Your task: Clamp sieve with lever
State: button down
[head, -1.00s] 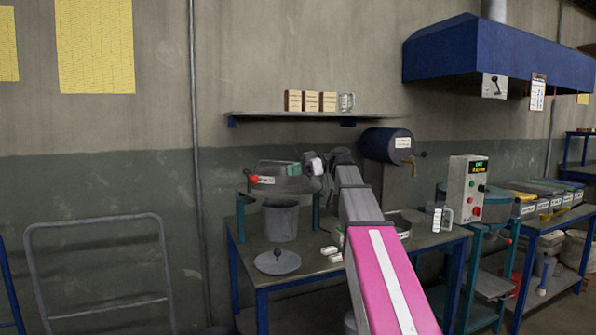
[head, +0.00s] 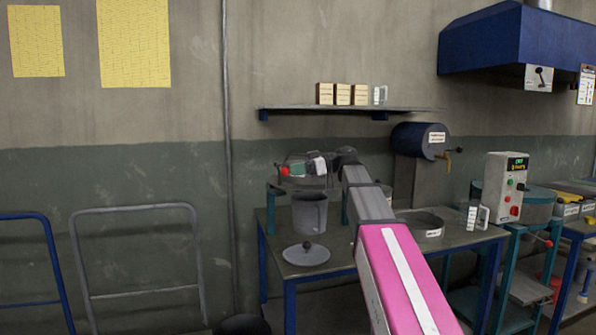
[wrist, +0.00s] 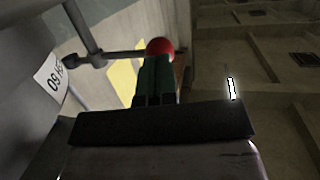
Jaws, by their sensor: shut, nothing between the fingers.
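The sieve (head: 312,182) sits on the teal-legged stand at the left of the table, partly hidden by my gripper and arm. Its lever ends in a red ball knob (head: 284,171) at the left of the sieve. In the wrist view the knob (wrist: 159,47) is at the far end of a dark rod (wrist: 122,57). My gripper (head: 293,170) has green fingers, shut and empty. In the wrist view the fingertips (wrist: 155,62) are right by the knob, overlapping its lower edge in the picture. I cannot tell whether they touch it.
A grey pot (head: 309,214) stands under the sieve and a knobbed lid (head: 306,254) lies in front. A round sieve pan (head: 420,226) and a jug (head: 473,214) are on the table's right. A shelf (head: 350,109) hangs above. A cart frame (head: 138,209) stands left.

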jog(key=shift+s, duration=0.1)
jog(key=shift+s+a+m+t, duration=0.45)
jog(key=shift+a+m+t, duration=0.15)
jog(key=shift+t, duration=0.3)
jog(key=shift+s+a+m+t, duration=0.45)
jog(key=shift+m+t, duration=0.25)
jog(key=shift+t, duration=0.2)
jog(key=a+m+t+h, duration=0.4)
jog(key=a+m+t, duration=0.2)
jog(key=a+t, duration=0.2)
jog(key=shift+w+m, duration=0.3)
jog(key=shift+w+a, duration=0.1)
jog(key=shift+r, duration=0.1)
jog(key=s+d+r, duration=0.2)
jog(key=s+d, duration=0.6)
jog(key=s, duration=0.3)
jog(key=shift+s+r, duration=0.25)
jog(key=shift+s, duration=0.05)
